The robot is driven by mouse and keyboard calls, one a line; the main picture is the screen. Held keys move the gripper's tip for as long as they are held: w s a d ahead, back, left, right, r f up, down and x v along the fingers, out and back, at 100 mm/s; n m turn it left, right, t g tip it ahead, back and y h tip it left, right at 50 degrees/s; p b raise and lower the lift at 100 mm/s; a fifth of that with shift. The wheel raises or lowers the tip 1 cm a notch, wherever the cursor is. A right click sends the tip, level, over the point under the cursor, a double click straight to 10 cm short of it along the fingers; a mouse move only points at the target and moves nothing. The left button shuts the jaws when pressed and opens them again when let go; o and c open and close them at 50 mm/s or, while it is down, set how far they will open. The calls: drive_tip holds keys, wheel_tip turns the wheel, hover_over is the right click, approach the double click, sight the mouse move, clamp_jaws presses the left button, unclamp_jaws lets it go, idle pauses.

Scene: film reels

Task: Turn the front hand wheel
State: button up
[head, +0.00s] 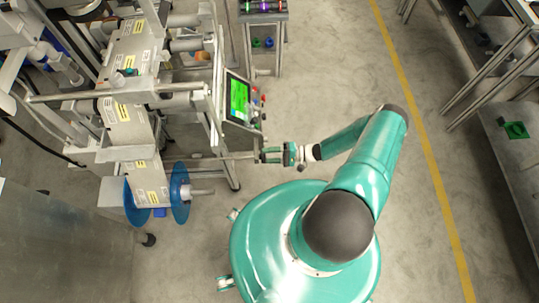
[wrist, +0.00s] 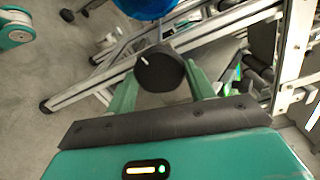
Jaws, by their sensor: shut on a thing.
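The front hand wheel (wrist: 160,72) is a round black knob with a white mark on its face, in the middle of the wrist view. My gripper (wrist: 163,88) has one green finger on each side of the knob and is shut on it. In the head view my gripper (head: 262,155) reaches left to the machine's lower front, below the screen.
A green-lit screen (head: 238,99) with buttons sits just above my gripper. A blue reel (head: 180,192) is at the machine's lower end. A cart (head: 263,10) stands at the back. Open concrete floor lies right of the machine, up to a yellow line (head: 420,110).

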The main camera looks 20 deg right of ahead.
drive_tip(key=o, duration=1)
drive_tip(key=shift+c, duration=0.2)
drive_tip(key=v, duration=1.3)
drive_tip(key=shift+d, duration=0.35)
drive_tip(key=shift+s, duration=0.1)
